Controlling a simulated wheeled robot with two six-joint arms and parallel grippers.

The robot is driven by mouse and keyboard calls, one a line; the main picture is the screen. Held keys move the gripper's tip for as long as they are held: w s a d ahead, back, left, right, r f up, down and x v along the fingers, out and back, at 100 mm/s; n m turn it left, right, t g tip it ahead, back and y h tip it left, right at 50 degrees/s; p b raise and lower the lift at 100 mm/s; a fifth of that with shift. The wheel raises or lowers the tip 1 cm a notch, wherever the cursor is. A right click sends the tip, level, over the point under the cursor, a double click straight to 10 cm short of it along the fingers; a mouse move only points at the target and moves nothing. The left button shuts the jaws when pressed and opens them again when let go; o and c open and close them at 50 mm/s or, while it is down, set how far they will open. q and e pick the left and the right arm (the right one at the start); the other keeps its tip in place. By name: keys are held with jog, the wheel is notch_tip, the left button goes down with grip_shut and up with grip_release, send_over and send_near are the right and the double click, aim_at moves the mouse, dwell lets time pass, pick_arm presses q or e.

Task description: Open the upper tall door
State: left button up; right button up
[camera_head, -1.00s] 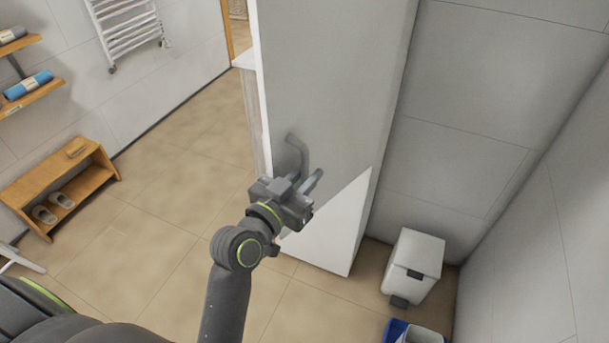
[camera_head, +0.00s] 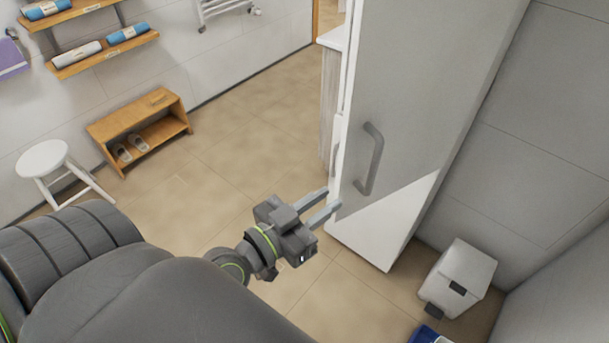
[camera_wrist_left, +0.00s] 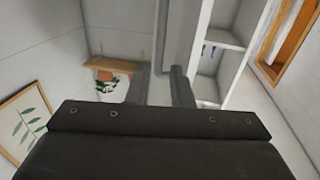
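The tall cabinet's upper door (camera_head: 425,75) is a grey panel at the right of centre in the head view. A grey bar handle (camera_head: 374,158) is on its lower left part. My left gripper (camera_head: 331,200) is low and left of that handle, pointing up and right toward the cabinet. Its fingers are parted with nothing visible between them, and they look apart from the handle. The parted fingers also show in the left wrist view (camera_wrist_left: 160,88). My right gripper is in neither view.
A white bin (camera_head: 461,280) stands right of the cabinet. A stool (camera_head: 43,158) and wooden bench (camera_head: 140,125) stand left, with clear floor (camera_head: 225,160) between. White shelves (camera_wrist_left: 231,40) show in the wrist view.

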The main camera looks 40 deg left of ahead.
pick_arm(q)
jog(key=shift+p+v, duration=0.4)
jog(key=shift+v, duration=1.5)
